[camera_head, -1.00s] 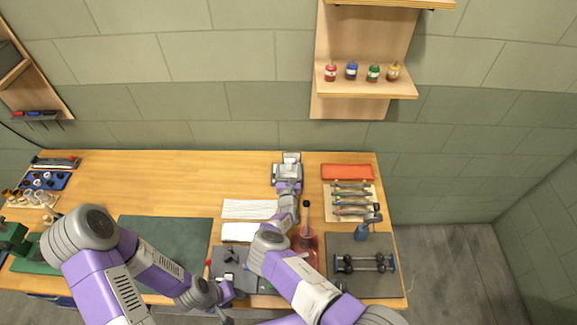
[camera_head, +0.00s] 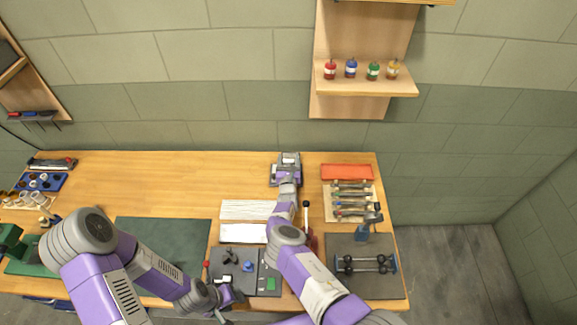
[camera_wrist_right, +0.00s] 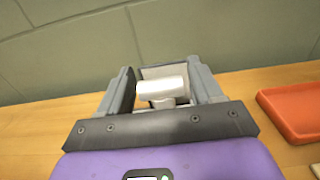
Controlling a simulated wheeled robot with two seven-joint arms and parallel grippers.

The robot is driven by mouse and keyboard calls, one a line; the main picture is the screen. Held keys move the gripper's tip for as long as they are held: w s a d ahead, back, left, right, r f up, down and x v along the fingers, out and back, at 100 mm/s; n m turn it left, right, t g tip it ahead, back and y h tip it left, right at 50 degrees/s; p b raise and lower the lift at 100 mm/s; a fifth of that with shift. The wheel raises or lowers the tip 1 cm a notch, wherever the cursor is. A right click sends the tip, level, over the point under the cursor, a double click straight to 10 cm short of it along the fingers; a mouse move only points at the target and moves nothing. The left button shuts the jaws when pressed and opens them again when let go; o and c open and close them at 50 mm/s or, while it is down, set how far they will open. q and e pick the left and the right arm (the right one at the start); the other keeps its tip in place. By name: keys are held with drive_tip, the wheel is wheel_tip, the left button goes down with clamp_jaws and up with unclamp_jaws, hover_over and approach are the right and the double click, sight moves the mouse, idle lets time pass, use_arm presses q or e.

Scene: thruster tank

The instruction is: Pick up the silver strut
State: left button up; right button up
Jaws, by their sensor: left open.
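My right gripper (camera_head: 288,160) is over the back of the bench. In the right wrist view its two fingers (camera_wrist_right: 165,85) stand apart around a pale silver cylindrical piece with a short stem (camera_wrist_right: 162,92). I cannot tell whether the fingers press on it, or whether it is the silver strut. Several strut-like rods lie in a rack (camera_head: 328,206) at the right of the bench; which of them is silver is too small to tell. My left gripper (camera_head: 226,300) is open at the front edge, beside a dark grey fixture (camera_head: 228,284).
An orange tray (camera_head: 347,172) lies right of my right gripper and also shows in the right wrist view (camera_wrist_right: 295,112). A grey mat (camera_head: 378,290) carries a dark rod assembly (camera_head: 364,264). A green mat (camera_head: 165,238) lies left.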

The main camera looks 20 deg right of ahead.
drive_tip(key=c, duration=0.8)
